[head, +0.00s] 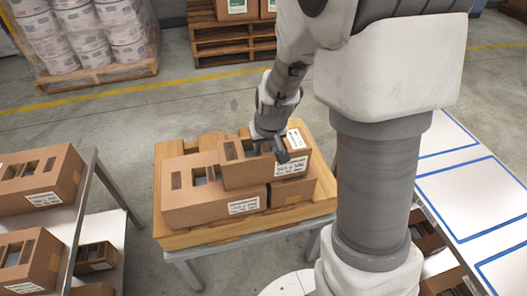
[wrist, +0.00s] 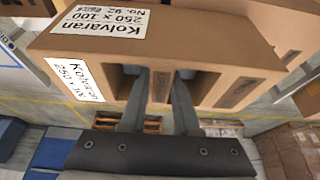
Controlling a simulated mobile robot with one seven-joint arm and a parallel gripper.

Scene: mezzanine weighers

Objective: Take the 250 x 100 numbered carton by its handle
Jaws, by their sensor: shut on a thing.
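The 250 x 100 carton (head: 243,176) is brown, with white labels and handle slots, and is the top box of the stack in the head view. In the wrist view the carton (wrist: 215,45) fills the upper part, and its label reads "Kolvaran 250 x 100 No. 92". My gripper (head: 270,147) is over its top. In the wrist view my gripper (wrist: 160,78) has its fingers in two slots, shut on the handle strip between them. The fingertips are hidden inside. I cannot tell whether the carton rests on the boxes below or hangs just above them.
Other cartons (head: 203,205) lie beneath and beside it on a wooden board (head: 163,160) on a table. A metal rack (head: 88,165) with more cartons stands at left. A white table (head: 440,165) with blue outlines is at right. Loaded pallets stand behind; floor between is clear.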

